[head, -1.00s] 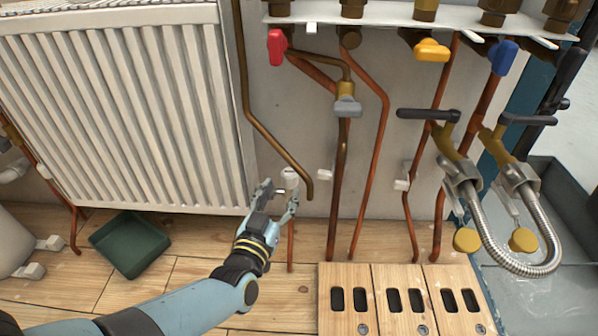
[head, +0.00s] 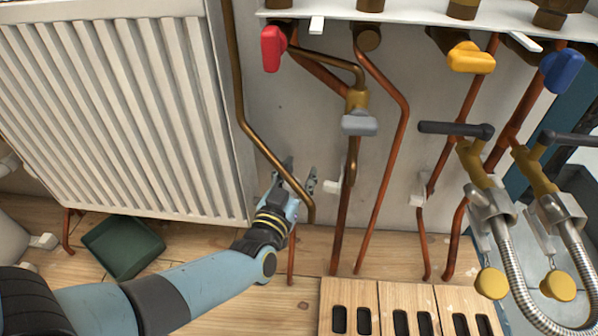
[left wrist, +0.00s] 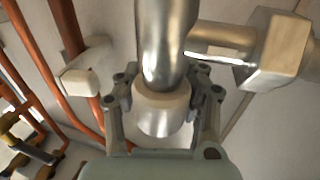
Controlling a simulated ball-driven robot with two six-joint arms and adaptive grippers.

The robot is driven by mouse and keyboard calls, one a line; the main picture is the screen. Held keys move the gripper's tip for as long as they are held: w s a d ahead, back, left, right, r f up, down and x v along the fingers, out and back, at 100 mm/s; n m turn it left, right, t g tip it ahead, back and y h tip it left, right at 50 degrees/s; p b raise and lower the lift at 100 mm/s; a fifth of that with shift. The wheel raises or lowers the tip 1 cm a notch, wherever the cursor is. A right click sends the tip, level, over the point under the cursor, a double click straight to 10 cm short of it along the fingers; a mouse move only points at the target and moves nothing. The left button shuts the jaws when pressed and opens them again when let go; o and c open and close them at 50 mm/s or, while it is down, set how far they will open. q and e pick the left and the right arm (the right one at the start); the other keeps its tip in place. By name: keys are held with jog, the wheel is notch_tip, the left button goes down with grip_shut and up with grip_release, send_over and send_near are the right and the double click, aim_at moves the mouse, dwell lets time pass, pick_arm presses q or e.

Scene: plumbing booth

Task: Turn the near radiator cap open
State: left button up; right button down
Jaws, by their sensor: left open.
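The near radiator cap (left wrist: 163,112) is a pale, short cylinder at the end of a shiny metal pipe in the left wrist view. It lies between the two fingers of my left gripper (left wrist: 165,92), which stand apart on either side of it. I cannot tell whether the fingers touch it. In the head view my left gripper (head: 296,180) is at the radiator's lower right corner, behind a brass pipe (head: 270,150). The cap is hidden there by the gripper and pipe. The white radiator (head: 130,110) fills the upper left. My right gripper is not in view.
Copper pipes (head: 385,170) run down the wall to the right of the gripper. Red (head: 272,48), yellow (head: 470,58) and blue (head: 562,70) valve handles hang above. A green tray (head: 122,247) is on the wooden floor. A metal valve body (left wrist: 275,50) is close beside the cap.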

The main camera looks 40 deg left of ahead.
pick_arm(q)
grip_shut()
